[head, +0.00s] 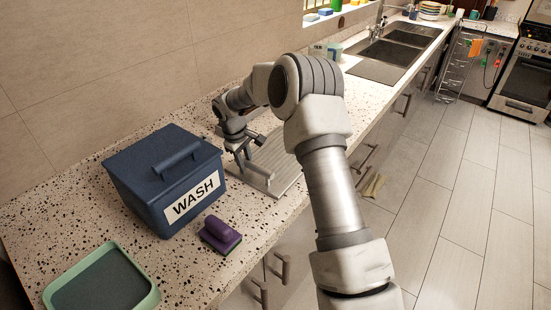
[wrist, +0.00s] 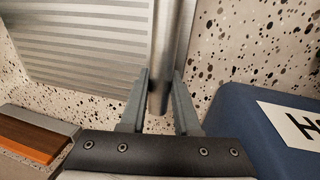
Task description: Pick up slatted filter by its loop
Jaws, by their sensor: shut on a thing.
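The slatted filter (head: 282,176) is a flat grey ribbed panel on the speckled counter, to the right of the blue WASH box. In the wrist view its ribbed face (wrist: 85,40) fills the upper left, with a smooth grey edge bar at its right. My gripper (head: 246,154) is at the filter's left side, partly hidden by my arm. In the wrist view the two fingers of my gripper (wrist: 160,84) are shut on a narrow grey part of the filter, which appears to be its loop (wrist: 157,98). Whether the filter is clear of the counter cannot be told.
The lidded blue WASH box (head: 165,180) stands close to my gripper and shows at the right in the wrist view (wrist: 245,115). A purple scrubber (head: 220,235) and a green-rimmed tray (head: 150,299) are nearer. An orange-brown topped block (wrist: 35,137) lies lower left in the wrist view.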

